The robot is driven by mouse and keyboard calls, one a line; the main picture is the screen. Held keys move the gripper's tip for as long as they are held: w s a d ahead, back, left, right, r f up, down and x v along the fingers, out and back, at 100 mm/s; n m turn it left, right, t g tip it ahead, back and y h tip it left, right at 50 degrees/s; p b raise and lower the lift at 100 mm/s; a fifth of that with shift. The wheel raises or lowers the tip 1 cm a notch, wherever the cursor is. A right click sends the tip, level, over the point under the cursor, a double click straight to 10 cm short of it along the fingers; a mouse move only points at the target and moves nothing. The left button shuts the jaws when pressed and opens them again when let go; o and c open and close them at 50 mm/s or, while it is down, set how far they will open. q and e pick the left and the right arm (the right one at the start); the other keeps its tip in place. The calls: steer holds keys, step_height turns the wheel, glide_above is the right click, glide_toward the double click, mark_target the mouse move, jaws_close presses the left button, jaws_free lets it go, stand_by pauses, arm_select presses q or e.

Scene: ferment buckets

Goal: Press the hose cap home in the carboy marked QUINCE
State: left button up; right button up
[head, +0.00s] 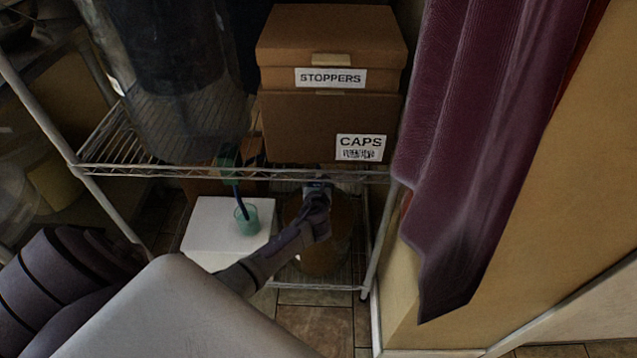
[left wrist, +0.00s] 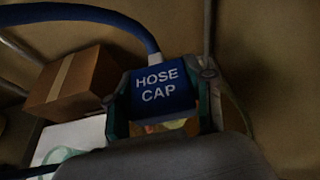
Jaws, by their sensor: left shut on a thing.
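My left gripper (head: 317,196) reaches in under the wire shelf, above an amber-brown carboy (head: 328,250) on the lower rack. In the left wrist view its two fingers stand either side of a blue cap (left wrist: 162,92) lettered HOSE CAP, and it is shut on this hose cap. A blue hose (left wrist: 100,14) arches up and left from the cap. In the head view only a bit of blue shows at the gripper. The arm hides part of the carboy. I cannot read a QUINCE label, nor tell whether the cap touches the carboy's mouth. My right gripper is not in view.
A white box (head: 205,240) left of the carboy bears a teal cup (head: 254,217) with a dark blue tube in it. The wire shelf (head: 300,174) above carries cardboard boxes marked STOPPERS (head: 290,40) and CAPS (head: 290,120). A purple curtain (head: 480,130) hangs right.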

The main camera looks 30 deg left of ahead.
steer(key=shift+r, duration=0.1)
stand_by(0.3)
arm_select(q)
steer(key=shift+f, duration=0.1)
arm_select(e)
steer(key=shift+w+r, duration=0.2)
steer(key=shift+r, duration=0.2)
arm_select(q)
steer(key=shift+f, duration=0.1)
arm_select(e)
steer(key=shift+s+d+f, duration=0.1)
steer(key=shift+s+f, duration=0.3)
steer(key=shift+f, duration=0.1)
arm_select(q)
steer(key=shift+s, duration=0.1)
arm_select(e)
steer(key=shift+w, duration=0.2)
arm_select(q)
steer(key=shift+f, duration=0.1)
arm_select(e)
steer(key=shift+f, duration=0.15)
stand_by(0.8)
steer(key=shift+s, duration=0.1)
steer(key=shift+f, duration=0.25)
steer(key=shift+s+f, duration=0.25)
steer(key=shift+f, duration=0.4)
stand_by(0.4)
